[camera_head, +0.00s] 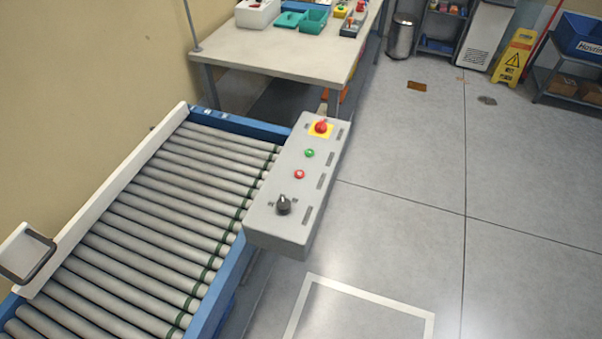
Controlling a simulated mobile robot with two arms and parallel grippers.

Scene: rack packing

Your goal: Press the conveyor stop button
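A grey control box (262,219) is fixed along the right side of the roller conveyor (160,205). On its top face, from far to near, are a large red mushroom button (320,126) on a yellow plate, a small green button (309,153), a small red button (299,174) and a black knob (284,204). Dark label plates sit beside them, too small to read, so I cannot tell from text which button is the stop. Nothing touches the buttons. Neither of my grippers is in view.
A work table (270,55) with bins stands beyond the conveyor. A wet-floor sign (514,57), a bin (400,36) and a shelf with a blue crate (577,36) stand at the back right. The floor (420,200) right of the control box is clear, with a white outline marked nearby.

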